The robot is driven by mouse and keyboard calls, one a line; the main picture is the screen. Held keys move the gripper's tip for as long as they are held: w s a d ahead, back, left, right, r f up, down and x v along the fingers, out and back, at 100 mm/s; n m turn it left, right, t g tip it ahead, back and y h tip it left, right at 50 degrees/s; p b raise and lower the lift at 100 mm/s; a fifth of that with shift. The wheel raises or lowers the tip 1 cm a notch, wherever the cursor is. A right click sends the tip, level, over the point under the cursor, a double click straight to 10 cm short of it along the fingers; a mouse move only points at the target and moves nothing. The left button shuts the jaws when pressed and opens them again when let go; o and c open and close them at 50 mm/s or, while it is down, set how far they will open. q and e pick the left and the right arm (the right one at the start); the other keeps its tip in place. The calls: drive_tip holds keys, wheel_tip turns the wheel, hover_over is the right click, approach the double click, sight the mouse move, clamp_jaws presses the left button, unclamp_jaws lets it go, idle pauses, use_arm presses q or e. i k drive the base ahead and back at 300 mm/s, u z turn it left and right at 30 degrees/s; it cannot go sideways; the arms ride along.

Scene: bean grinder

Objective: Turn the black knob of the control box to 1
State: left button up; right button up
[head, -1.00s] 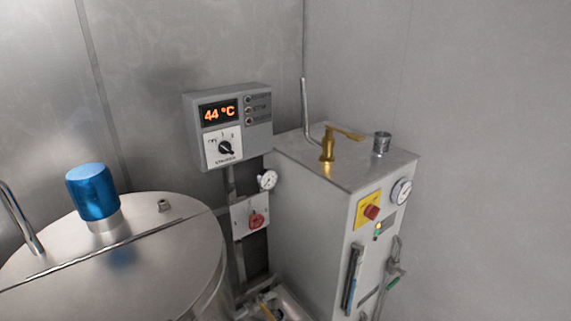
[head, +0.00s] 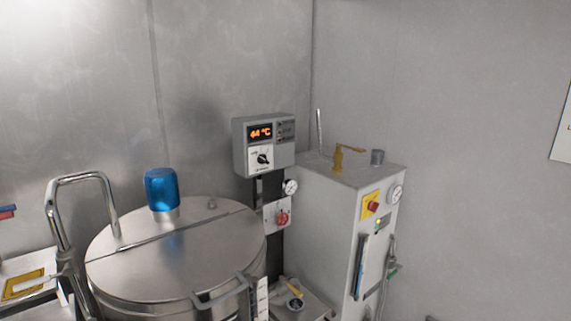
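The grey control box (head: 264,145) is mounted on a dark post between the steel drum and the white cabinet. Its display (head: 260,133) reads 44 °C in orange. The black knob (head: 263,157) sits on a white dial plate below the display. The knob's pointer and the dial marks are too small to read surely. Neither of my grippers shows in the head view.
A steel drum (head: 165,262) with a blue cap (head: 161,188) stands left of the box. A white cabinet (head: 335,235) with a brass valve (head: 340,158) stands to the right. A red switch (head: 282,218) and a gauge (head: 290,187) sit below the box. Steel walls close the back.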

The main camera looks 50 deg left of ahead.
sight(262, 159)
drive_tip(key=z, duration=0.2)
drive_tip(key=i, duration=1.05)
drive_tip(key=u, duration=0.75)
drive_tip(key=i, duration=0.7)
drive_tip(key=u, duration=0.85)
